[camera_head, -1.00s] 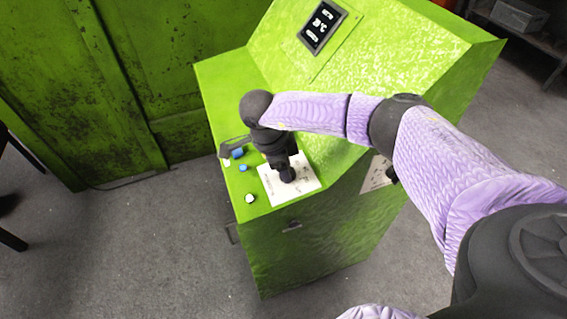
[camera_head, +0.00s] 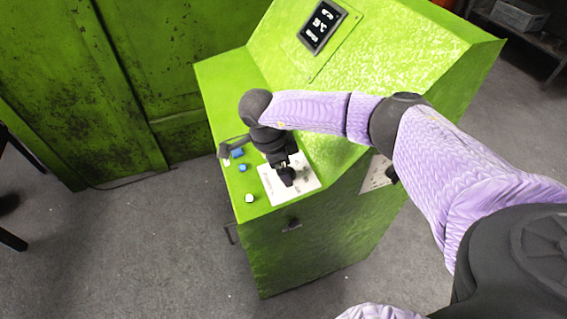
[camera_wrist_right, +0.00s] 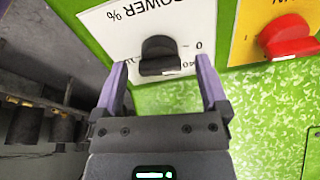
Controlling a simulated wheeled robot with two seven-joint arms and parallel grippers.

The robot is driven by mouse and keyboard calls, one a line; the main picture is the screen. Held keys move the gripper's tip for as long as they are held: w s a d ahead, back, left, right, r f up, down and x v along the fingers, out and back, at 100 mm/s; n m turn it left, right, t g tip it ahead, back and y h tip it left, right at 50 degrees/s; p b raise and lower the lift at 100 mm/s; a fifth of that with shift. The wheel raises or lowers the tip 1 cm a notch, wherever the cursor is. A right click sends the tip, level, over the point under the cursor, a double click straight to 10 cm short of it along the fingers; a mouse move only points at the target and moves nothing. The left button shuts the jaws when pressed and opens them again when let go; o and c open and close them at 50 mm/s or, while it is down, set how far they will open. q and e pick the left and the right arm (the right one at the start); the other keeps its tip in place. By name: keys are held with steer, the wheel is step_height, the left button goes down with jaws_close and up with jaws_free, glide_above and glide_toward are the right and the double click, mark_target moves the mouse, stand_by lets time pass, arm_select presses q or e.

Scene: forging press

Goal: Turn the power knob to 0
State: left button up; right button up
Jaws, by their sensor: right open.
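The power knob (camera_wrist_right: 159,50) is black and sits on a white plate (camera_wrist_right: 205,12) marked "POWER %", seen upside down in the right wrist view. A "0" is printed to its right, with a "40" below that. My right gripper (camera_wrist_right: 160,63) is open, its purple fingertips at either side of the knob with visible gaps. I cannot tell whether they touch the plate. In the head view my right gripper (camera_head: 287,178) is over the white plate (camera_head: 308,183) and hides the knob. My left gripper is not in view.
A red knob (camera_wrist_right: 288,37) on a yellow plate is close on the right in the wrist view. Blue buttons (camera_head: 242,167) and a white button (camera_head: 249,198) are left of the plate. The green console (camera_head: 330,235) carries a display (camera_head: 322,26) with white characters.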

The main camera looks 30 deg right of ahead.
mark_target(273, 181)
steer(key=p+v, duration=0.2)
steer(key=v, duration=0.7)
steer(key=shift+r+p, duration=0.35)
steer(key=shift+p, duration=0.05)
steer(key=shift+a, duration=0.15)
